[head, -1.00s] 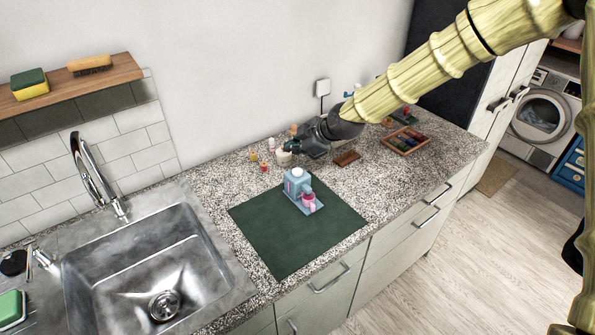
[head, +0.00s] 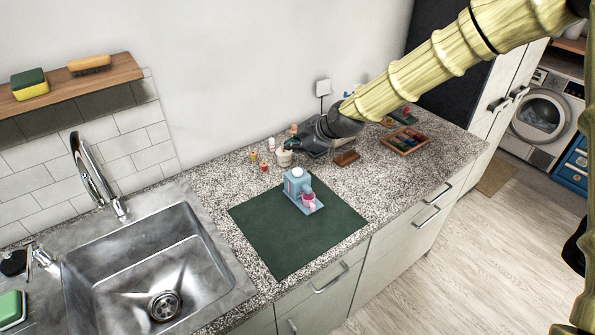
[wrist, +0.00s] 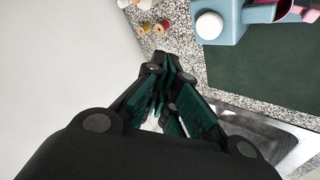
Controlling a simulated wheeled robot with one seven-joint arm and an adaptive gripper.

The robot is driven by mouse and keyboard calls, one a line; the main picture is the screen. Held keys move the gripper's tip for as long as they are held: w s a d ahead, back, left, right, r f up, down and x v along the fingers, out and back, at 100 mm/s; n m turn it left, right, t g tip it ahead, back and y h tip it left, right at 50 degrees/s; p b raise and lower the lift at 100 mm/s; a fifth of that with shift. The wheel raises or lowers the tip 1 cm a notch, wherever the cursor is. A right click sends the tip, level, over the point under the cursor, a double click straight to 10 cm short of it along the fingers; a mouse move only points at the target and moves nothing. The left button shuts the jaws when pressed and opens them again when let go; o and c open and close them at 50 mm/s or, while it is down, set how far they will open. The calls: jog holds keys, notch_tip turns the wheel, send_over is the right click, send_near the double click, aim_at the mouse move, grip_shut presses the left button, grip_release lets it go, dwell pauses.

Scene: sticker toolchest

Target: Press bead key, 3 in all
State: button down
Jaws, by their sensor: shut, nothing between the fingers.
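A light blue device (head: 296,183) with a round white knob or key on top stands on the dark green mat (head: 270,238). A small pink cup (head: 309,201) sits at its front. In the wrist view the blue device (wrist: 222,12), its white round key (wrist: 209,25) and part of the pink cup (wrist: 265,10) show at the top right, cut off by the edge. My gripper (head: 289,144) is over the back of the counter, behind the device and apart from it. In the wrist view my gripper (wrist: 168,62) is shut with nothing between its fingers.
A cream jar (head: 284,158) stands just below my fingertips. Small bottles (head: 254,156) stand left of it. A brown block (head: 346,157) and a wooden tray (head: 405,140) of coloured pieces lie right. The sink (head: 150,265) is left; the mat's front is clear.

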aim_at(295, 172)
jog(key=shift+r, duration=1.6)
jog(key=shift+f+b, duration=3.2)
jog(key=shift+f, duration=1.2)
jog(key=shift+f, duration=0.15)
jog(key=shift+f+b, duration=0.25)
jog(key=shift+b, duration=0.25)
